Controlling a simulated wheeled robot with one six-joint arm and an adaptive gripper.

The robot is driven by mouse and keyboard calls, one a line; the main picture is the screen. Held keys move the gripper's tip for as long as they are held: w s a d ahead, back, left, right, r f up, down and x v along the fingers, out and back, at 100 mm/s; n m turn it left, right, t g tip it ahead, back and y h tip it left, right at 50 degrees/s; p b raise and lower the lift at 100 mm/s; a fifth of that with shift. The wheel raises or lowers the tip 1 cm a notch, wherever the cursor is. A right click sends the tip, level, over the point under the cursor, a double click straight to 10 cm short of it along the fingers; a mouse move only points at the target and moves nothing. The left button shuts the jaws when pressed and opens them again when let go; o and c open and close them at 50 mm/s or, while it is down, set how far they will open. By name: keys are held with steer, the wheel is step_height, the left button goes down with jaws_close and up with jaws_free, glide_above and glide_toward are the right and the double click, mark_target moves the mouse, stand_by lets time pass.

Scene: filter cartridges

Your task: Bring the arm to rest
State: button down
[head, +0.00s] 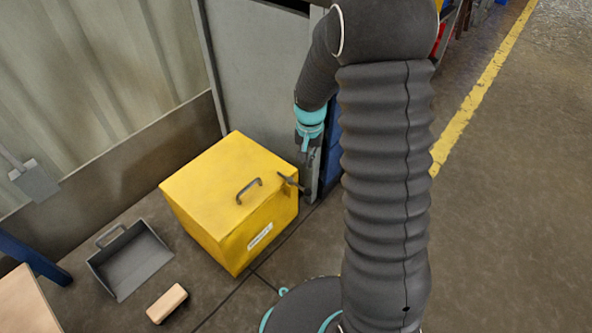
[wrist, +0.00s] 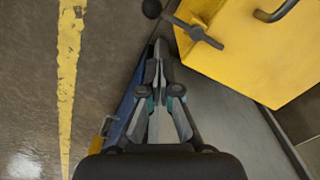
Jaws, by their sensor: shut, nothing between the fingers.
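My arm (head: 385,170) rises through the right half of the head view and bends over at the top, with the forearm hanging down on the left. My gripper (head: 306,172) points downward, just right of and behind a yellow box. In the wrist view my gripper (wrist: 159,48) has its fingers together and nothing between them. The yellow box (head: 215,185) has a closed top with a grey handle (head: 249,190) and a dark latch (head: 288,181) at its right corner. The box also shows in the wrist view (wrist: 235,65), apart from the fingers.
A grey dustpan (head: 130,262) and a tan block (head: 167,303) lie on the floor left of the box. A grey panel (head: 255,75) stands behind the box. A yellow floor line (head: 485,85) runs at right, with open floor beyond it.

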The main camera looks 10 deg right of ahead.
stand_by(0.4)
steer(key=s+a+r+n+t+p, duration=0.3)
steer(key=s+r+n+t+p, duration=0.1)
steer(key=s+r, duration=2.1)
steer(key=shift+r+n+t+p, duration=0.4)
steer(key=shift+r+t, duration=0.4)
steer(key=shift+r, duration=1)
